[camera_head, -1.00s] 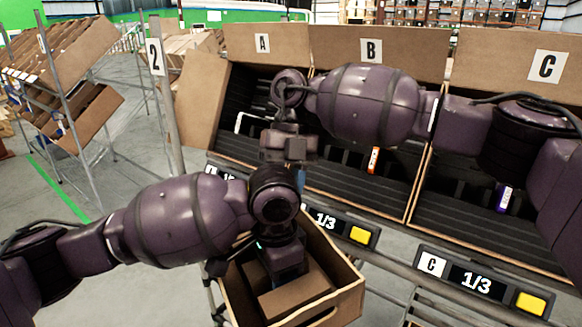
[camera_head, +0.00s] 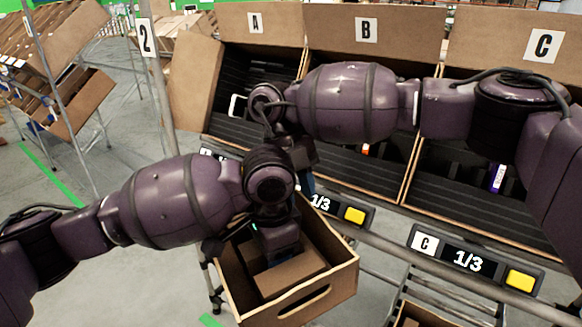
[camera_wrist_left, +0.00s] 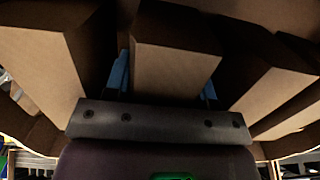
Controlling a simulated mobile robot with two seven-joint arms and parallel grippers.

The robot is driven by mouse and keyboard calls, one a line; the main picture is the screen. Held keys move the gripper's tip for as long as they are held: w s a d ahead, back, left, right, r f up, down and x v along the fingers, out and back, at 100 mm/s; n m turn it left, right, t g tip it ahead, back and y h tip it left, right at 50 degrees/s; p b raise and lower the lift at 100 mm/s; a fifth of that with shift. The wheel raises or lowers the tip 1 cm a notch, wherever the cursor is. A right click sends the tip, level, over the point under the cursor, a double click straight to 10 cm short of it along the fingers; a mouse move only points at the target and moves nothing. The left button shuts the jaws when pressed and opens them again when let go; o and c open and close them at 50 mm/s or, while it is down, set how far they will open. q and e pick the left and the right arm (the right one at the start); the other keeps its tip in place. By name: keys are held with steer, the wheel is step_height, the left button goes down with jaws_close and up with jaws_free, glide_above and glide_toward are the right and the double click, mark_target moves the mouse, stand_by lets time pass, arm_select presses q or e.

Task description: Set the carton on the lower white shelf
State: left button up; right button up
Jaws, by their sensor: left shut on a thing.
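A brown carton (camera_wrist_left: 175,68) stands between the blue fingertips of my left gripper (camera_wrist_left: 168,78) in the left wrist view, and the gripper is shut on it. In the head view, my left gripper (camera_head: 283,258) reaches down into an open cardboard box (camera_head: 318,301) with a handle hole, and a brown carton top (camera_head: 292,280) shows there. My right gripper (camera_head: 303,180) points down just behind the left wrist. Its fingers are mostly hidden, so its opening is unclear. I cannot make out a lower white shelf.
Tilted cardboard bins A (camera_head: 255,22), B (camera_head: 366,30) and C (camera_head: 543,46) stand behind, with a display rail (camera_head: 466,262) in front. Other cartons flank the held one in the left wrist view. A sloped rack (camera_head: 62,85) stands far left, with open floor before it.

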mark_target(302, 210)
steer(key=shift+x, duration=2)
jaws_close()
arm_select(q)
steer(key=o, duration=0.7)
arm_select(e)
steer(key=shift+s+a, duration=0.1)
arm_select(q)
steer(key=o, duration=0.4)
